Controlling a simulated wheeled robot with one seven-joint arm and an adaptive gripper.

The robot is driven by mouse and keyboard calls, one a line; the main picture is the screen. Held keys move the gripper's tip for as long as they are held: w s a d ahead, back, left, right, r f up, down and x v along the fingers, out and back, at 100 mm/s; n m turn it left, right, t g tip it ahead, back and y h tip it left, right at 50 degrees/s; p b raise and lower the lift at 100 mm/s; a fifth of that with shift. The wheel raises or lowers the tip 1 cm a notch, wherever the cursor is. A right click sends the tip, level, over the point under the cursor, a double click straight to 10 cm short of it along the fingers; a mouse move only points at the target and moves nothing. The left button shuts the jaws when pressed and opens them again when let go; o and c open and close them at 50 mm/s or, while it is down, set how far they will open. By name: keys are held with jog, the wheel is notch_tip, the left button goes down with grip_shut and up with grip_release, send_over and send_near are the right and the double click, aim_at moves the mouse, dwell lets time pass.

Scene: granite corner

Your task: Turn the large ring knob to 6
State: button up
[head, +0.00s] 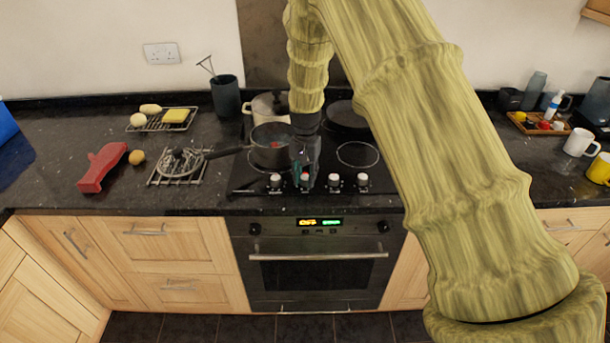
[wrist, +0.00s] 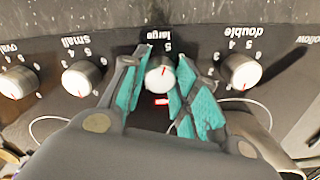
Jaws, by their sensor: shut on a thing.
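The large ring knob (wrist: 158,80) is a white round knob with a red pointer line, on a dark panel below the word "large" in the wrist view. Its pointer leans slightly right toward the upper edge, where a 5 is visible; other numbers are hidden by the fingers. My gripper (head: 304,172) is over this knob, second from the left in the head view's row. In the wrist view its teal-padded fingers stand on either side of the knob and are shut on it. A red mark glows on the panel just below the knob.
The double knob (wrist: 241,70) and small knob (wrist: 81,78) stand close on either side, with the oval knob (wrist: 18,82) farther left. In the head view a dark saucepan (head: 268,146) sits just left of my gripper. The oven (head: 318,268) is below.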

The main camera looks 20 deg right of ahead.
aim_at(305, 177)
jog(key=m, duration=0.4)
jog(key=shift+w+r+p, duration=0.1)
jog(key=shift+r+p, duration=0.05)
jog(key=shift+p, duration=0.15)
jog(key=shift+m, duration=1.9)
jog(key=o, duration=1)
jog(key=shift+o, duration=0.2)
notch_tip(305, 177, up, 12)
